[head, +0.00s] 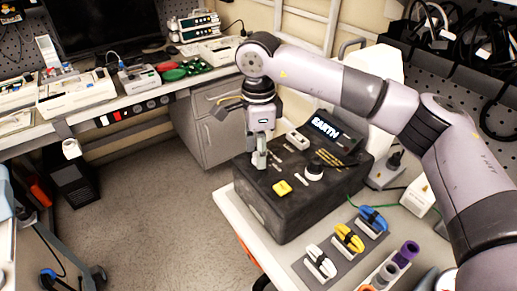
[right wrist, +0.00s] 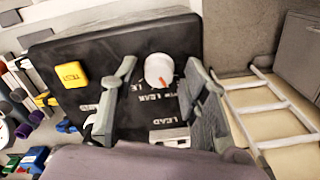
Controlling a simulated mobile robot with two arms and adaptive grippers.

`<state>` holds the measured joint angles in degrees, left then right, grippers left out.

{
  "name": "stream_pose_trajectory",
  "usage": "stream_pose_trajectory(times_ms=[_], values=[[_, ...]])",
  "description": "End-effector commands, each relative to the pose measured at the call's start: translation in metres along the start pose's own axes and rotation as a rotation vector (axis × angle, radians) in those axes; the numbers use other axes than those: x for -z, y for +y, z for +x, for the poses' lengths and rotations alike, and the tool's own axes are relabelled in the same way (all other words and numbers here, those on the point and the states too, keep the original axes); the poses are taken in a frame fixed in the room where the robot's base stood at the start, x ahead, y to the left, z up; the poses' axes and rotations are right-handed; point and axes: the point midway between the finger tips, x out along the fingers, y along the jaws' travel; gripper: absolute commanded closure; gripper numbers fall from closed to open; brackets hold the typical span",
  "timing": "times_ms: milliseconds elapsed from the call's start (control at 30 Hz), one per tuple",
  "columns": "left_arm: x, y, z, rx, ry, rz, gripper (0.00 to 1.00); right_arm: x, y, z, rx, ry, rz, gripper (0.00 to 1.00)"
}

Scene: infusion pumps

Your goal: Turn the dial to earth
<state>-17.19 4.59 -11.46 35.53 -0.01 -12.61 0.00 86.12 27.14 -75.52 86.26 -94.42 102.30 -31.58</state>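The black tester box (head: 290,205) stands on the bench corner, and its lit display (head: 326,129) reads EARTH. My right gripper (head: 259,164) points down over the left part of its top panel. In the right wrist view the white dial (right wrist: 158,70), with an orange-red pointer mark, lies between the fingers of this gripper (right wrist: 160,66). The fingers are apart, with gaps on both sides of the dial. The pointer slants toward the lower right there. The gripper hides the dial in the head view. My left gripper is not in view.
White, yellow and blue clips (head: 348,237) lie on the bench in front. A drawer cabinet (head: 210,125) stands behind.

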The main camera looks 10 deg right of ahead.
Motion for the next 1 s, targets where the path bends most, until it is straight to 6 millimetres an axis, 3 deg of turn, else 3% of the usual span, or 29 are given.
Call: stream_pose_trajectory(times_ms=[300, 433, 800, 1000], values=[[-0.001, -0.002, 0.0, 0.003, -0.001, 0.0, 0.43, 0.0, 0.0, 0.0, -0.001, 0.001, 0.0, 0.54], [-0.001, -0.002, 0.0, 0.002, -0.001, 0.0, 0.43, 0.0, 0.0, -0.009, 0.001, 0.002, 0.0, 0.54], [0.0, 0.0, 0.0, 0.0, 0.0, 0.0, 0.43, 0.0, -0.001, -0.083, 0.002, -0.001, 0.0, 0.54], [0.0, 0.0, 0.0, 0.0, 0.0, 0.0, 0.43, 0.0, 0.0, -0.111, -0.001, 0.001, -0.001, 0.54]])
